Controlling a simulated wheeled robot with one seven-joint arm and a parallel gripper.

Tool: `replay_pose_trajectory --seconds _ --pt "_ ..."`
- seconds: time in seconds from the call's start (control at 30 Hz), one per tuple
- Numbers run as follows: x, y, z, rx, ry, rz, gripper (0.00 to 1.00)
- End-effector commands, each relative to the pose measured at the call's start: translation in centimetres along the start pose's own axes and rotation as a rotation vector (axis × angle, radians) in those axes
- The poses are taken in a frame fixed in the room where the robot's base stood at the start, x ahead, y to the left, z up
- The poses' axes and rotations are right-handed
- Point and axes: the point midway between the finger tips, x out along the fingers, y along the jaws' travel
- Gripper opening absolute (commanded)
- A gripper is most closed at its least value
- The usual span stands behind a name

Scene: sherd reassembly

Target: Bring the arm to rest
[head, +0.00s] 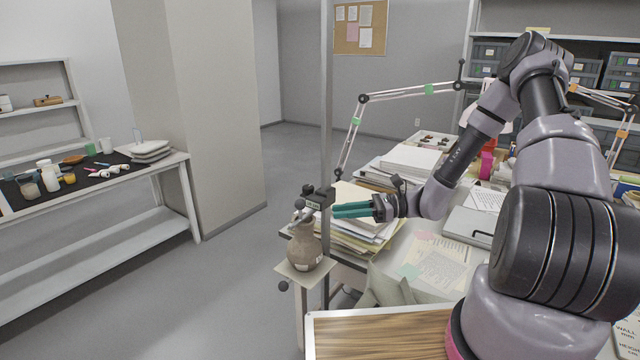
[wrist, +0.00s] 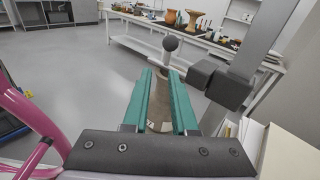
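My gripper (head: 334,211) has teal fingers and reaches left from the arm in the head view, beside an upright metal post (head: 326,110). In the wrist view the two fingers (wrist: 162,72) are apart, with a visible gap and nothing clearly held. A brown jar (head: 304,247) stands upright on a small square plate (head: 292,272) just left of and below the fingertips. Part of the jar (wrist: 159,104) shows through the gap between the fingers; whether they touch it I cannot tell.
A dark clamp (wrist: 217,86) and a round knob (wrist: 170,43) are close to the fingers. Stacked papers (head: 365,240) cover the desk behind. A side bench (head: 165,160) holds small jars and tools. The floor between is clear.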

Motion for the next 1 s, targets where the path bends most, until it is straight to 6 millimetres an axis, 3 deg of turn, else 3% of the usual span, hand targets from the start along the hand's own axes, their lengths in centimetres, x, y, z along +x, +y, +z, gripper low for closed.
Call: replay_pose_trajectory --seconds 0.5,1.0 --pt "-5.3 4.4 10.7 -0.509 0.561 0.382 0.26" --pt "-11.7 9.4 23.5 -1.013 1.082 0.505 0.26"
